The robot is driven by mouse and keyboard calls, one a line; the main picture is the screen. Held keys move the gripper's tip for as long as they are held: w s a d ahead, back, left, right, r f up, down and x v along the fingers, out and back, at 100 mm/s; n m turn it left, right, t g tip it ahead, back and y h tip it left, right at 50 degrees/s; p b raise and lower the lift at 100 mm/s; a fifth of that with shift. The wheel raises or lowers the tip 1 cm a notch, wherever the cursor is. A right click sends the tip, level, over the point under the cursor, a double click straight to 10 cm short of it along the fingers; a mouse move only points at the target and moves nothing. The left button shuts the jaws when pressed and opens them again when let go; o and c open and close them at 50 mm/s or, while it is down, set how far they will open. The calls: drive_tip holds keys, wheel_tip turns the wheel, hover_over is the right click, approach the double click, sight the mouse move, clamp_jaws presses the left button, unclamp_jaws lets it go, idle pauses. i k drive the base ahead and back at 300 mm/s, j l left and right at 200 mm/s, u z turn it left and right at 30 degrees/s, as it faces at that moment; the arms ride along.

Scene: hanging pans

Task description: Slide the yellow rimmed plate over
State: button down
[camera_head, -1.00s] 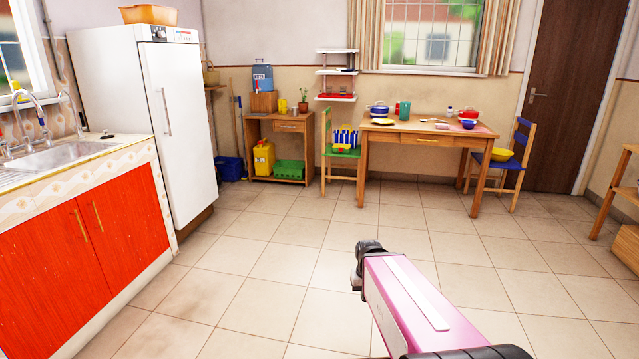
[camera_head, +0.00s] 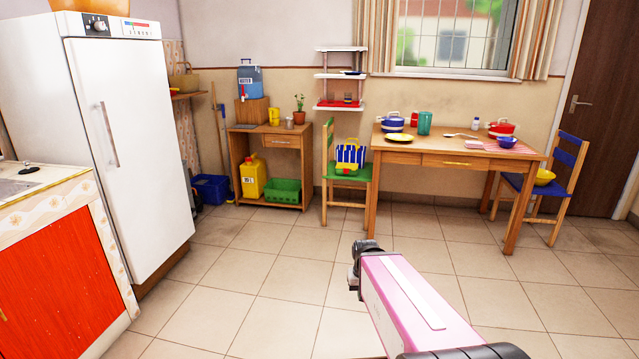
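A yellow plate (camera_head: 400,138) lies flat near the left end of the wooden table (camera_head: 400,157), close to its front edge. It is small in view, and its rim is hard to make out. My pink arm reaches forward from the bottom right. Its dark front end (camera_head: 366,250) points toward the table, well short of it over the floor. The fingers of my gripper cannot be made out, so its opening does not show.
A blue pot (camera_head: 393,122) and a teal cup (camera_head: 425,123) stand right by the plate. A green chair (camera_head: 359,170) is at the table's left end, a blue chair (camera_head: 560,187) at its right. The tiled floor (camera_head: 290,270) ahead is clear. A fridge (camera_head: 130,140) stands left.

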sight(397, 138)
drive_tip(key=i, duration=1.85)
